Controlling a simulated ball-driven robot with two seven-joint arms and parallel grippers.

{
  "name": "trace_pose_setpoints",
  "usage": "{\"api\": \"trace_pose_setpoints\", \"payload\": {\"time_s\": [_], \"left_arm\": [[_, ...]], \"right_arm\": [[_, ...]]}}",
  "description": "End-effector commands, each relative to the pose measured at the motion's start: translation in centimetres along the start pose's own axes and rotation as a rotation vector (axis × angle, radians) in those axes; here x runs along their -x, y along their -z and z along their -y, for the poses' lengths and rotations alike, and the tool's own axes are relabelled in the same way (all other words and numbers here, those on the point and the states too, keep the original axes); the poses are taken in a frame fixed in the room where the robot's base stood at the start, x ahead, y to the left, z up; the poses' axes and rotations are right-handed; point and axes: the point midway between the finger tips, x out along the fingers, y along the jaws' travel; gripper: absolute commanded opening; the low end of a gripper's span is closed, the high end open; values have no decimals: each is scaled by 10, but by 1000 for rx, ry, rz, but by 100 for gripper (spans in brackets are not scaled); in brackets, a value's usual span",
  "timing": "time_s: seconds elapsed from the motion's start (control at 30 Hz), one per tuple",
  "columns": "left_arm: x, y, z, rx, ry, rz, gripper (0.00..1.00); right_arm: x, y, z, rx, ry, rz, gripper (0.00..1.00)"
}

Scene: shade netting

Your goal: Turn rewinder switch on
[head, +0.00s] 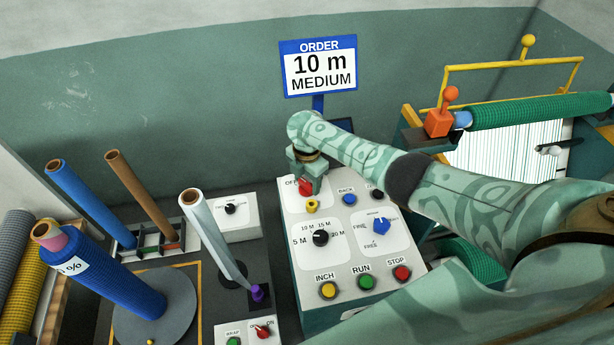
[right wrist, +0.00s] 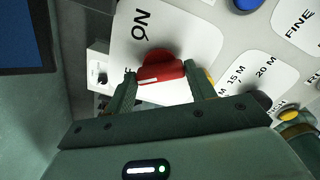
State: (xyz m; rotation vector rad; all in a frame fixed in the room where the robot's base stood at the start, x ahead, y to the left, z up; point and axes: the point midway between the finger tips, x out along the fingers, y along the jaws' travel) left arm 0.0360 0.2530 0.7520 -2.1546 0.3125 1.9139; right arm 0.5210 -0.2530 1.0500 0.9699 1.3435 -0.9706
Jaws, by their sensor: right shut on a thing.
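The red switch knob (head: 305,187) sits at the top left of the white control panel (head: 288,215), beside an OFF label. In the right wrist view the red knob (right wrist: 165,70) lies between the two fingers, and its white mark points left toward a label mostly hidden by a finger. An ON label (right wrist: 141,26) is above and left of it there. My right gripper (head: 308,183) points down at the panel and is shut on the knob; it also shows in the right wrist view (right wrist: 163,88). My left gripper is not in view.
The panel also carries a yellow button (head: 312,206), a blue BACK button (head: 349,198), a black dial (head: 320,238), a blue dial (head: 381,226) and INCH, RUN and STOP buttons. Another red switch (head: 263,332) sits lower left. Upright rolls stand left; an order sign (head: 319,70) stands behind.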

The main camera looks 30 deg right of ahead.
Motion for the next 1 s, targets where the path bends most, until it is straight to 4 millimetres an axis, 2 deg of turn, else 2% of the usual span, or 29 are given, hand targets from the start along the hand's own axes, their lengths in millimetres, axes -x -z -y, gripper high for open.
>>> {"api": "trace_pose_setpoints", "payload": {"time_s": [0.1,0.4,1.0], "left_arm": [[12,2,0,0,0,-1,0],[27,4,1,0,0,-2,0],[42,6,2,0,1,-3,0]], "right_arm": [[3,2,0,-106,2,-4,32],[2,2,0,-392,2,-4,32],[0,2,0,-959,2,-4,32]]}}
